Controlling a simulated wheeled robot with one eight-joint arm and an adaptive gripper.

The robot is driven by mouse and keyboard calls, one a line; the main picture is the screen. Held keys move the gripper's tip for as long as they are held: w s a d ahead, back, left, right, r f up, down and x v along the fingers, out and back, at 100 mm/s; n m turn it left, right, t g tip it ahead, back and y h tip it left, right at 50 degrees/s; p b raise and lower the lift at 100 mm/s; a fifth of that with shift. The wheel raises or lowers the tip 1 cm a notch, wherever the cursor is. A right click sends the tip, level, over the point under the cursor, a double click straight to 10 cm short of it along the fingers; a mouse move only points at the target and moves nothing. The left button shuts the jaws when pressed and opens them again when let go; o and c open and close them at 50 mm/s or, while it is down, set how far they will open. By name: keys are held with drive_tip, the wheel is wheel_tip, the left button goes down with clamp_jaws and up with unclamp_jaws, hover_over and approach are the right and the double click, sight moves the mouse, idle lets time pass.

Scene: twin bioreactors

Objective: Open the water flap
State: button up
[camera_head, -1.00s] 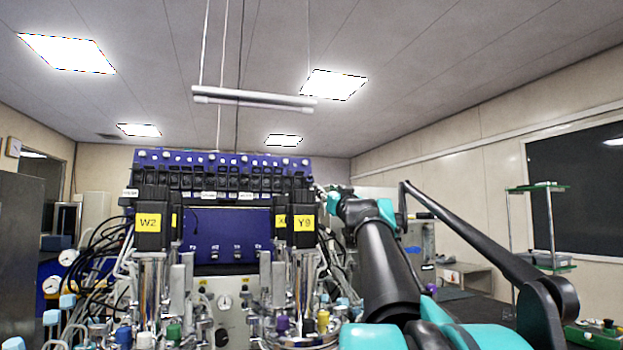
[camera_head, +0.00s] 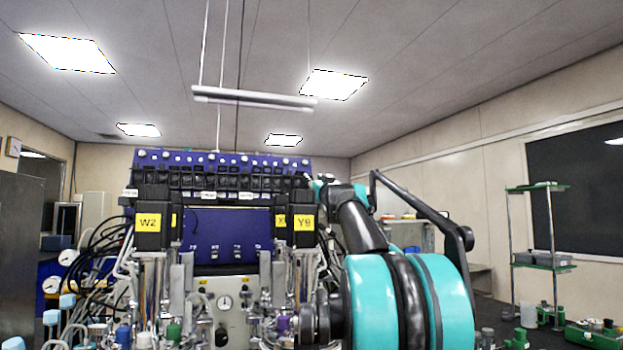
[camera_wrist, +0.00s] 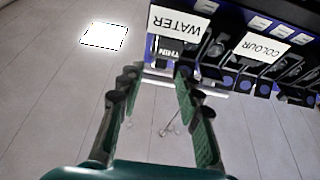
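The white WATER label (camera_wrist: 180,23) is on the blue and black unit at the top of the wrist view. Below it is a dark flap (camera_wrist: 165,62) with white lettering, partly cut by my finger; I cannot tell how far it stands open. My gripper (camera_wrist: 157,82) is open and empty, its fingers spread just below this flap, the right fingertip very close to it. Contact cannot be told. In the head view, the far end of my arm is at the right end of the unit's flap row (camera_head: 220,181), where the fingers are too small to read.
A COLOUR label (camera_wrist: 262,46) and more flaps lie to the right of the WATER one. Below the row stand motors marked W2 (camera_head: 149,222) and Y9 (camera_head: 304,223), with metal vessels and tubing. A glass-shelf stand (camera_head: 540,262) is far right.

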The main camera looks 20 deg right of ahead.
sight(311, 176)
drive_tip(key=shift+x, duration=1.75)
clamp_jaws()
drive_tip(key=shift+r+g, duration=0.15)
drive_tip(key=shift+g, duration=0.15)
drive_tip(key=shift+r+g, duration=0.35)
drive_tip(key=shift+g, duration=0.85)
drive_tip(key=shift+w+r+g, duration=0.1)
drive_tip(key=shift+r+g, duration=0.25)
drive_tip(key=shift+g, duration=0.85)
drive_tip(key=shift+r+g, duration=0.1)
drive_tip(key=shift+g, duration=0.2)
unclamp_jaws()
